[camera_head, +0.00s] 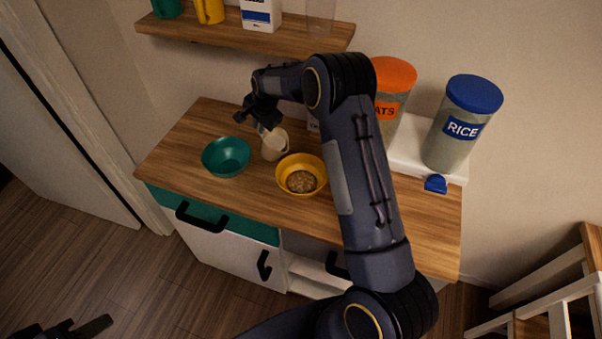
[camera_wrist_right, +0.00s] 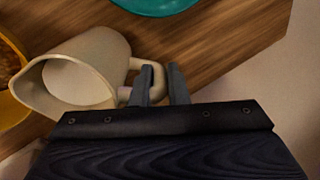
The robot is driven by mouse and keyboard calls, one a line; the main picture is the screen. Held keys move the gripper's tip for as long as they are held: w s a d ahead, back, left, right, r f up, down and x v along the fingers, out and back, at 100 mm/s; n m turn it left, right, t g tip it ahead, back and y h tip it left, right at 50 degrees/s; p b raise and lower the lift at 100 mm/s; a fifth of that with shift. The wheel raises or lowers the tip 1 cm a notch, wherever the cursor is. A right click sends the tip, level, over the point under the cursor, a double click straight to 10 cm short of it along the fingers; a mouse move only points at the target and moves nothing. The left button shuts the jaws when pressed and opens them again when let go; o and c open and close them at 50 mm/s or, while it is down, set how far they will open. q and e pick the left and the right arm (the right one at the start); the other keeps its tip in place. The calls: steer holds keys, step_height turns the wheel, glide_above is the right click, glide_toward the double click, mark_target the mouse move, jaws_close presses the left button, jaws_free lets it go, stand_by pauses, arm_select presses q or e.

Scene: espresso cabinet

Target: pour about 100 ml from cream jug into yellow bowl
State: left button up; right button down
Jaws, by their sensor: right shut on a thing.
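The cream jug (camera_head: 272,149) is in the head view between the teal bowl and the yellow bowl (camera_head: 288,162). My right gripper (camera_head: 262,125) is shut on its handle; in the right wrist view the fingers (camera_wrist_right: 163,85) close around the handle of the jug (camera_wrist_right: 95,62). The jug's open mouth faces the yellow bowl (camera_wrist_right: 12,108), whose edge shows at the left. The bowl holds brown, grainy food. I cannot tell the cream level or whether anything flows. My left gripper (camera_head: 88,328) is partly in view at the bottom left, away from the counter; its jaw state is unclear.
A teal bowl (camera_head: 226,157) stands left of the jug. An oats jar (camera_head: 394,88) and a rice jar (camera_head: 460,125) stand at the back right, near a small blue object (camera_head: 436,184). A shelf (camera_head: 240,32) hangs above. The front right of the counter is clear.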

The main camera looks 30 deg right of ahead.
steer(key=shift+s+r, duration=0.2)
steer(key=shift+r, duration=0.25)
steer(key=shift+s+r+t+b, duration=0.25)
steer(key=shift+r+t+b, duration=0.05)
steer(key=shift+r, duration=0.2)
steer(key=shift+d+r, duration=0.1)
steer(key=shift+r, duration=0.05)
steer(key=shift+s+r+t+b, duration=0.2)
steer(key=shift+r+t+b, duration=0.05)
steer(key=shift+t+b, duration=0.05)
steer(key=shift+s+r, duration=0.2)
steer(key=shift+r, duration=0.3)
